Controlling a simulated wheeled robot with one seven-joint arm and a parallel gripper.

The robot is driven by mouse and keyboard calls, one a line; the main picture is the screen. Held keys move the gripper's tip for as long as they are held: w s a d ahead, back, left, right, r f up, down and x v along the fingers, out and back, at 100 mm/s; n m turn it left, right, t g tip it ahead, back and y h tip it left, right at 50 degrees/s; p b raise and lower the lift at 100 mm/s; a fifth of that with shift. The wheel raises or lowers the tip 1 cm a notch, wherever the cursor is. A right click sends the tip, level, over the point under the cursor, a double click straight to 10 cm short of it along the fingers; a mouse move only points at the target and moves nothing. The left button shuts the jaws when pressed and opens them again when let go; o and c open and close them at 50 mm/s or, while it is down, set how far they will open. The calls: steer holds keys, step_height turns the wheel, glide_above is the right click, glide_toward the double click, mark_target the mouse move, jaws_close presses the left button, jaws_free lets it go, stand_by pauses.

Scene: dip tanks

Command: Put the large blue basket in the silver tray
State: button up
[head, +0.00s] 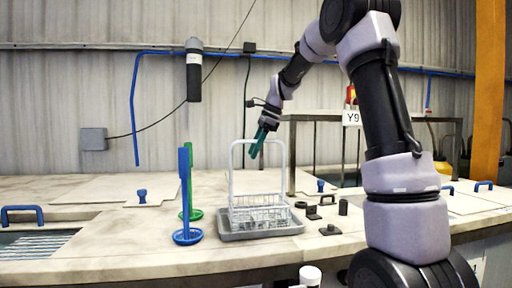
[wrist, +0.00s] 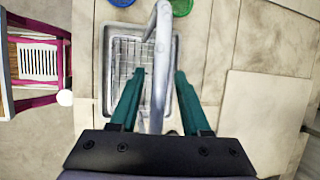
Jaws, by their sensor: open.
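A large pale grey-white wire basket (head: 258,215) with a tall arched handle stands upright in the silver tray (head: 290,231); no large blue wire basket shows. The basket (wrist: 125,72) and tray (wrist: 175,62) also show in the wrist view. A blue round-bottomed dipper (head: 186,237) with a tall upright handle stands left of the tray; its blue round bottom (wrist: 121,2) shows at the wrist view's top edge. My gripper (head: 255,153) is open at the top of the basket's handle. In the wrist view its green fingers (wrist: 160,83) lie either side of the handle, not visibly closed on it.
A green dipper (head: 194,213) stands behind the blue one. Small dark parts (head: 328,229) lie right of the tray. A grey-framed stand with a Y9 sign (head: 351,118) rises behind. An open tank (head: 35,243) is at the left. The counter's front left is clear.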

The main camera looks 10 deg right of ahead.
steer(key=v, duration=1.1)
steer(key=s+r+n+t, duration=0.1)
steer(key=s+n, duration=0.3)
steer(key=s, duration=0.5)
steer(key=s+d+f+n+t+h, duration=0.1)
steer(key=s+f+n, duration=0.3)
steer(key=s, duration=0.5)
steer(key=s+d+f+n+t+h, duration=0.1)
steer(key=s+f+n+t, duration=0.2)
steer(key=s, duration=0.7)
step_height(320, 180, down, 4)
steer(key=n, duration=0.2)
steer(key=shift+s+d+n+h, duration=0.25)
steer(key=shift+s+n+h, duration=0.05)
steer(key=shift+f, duration=0.15)
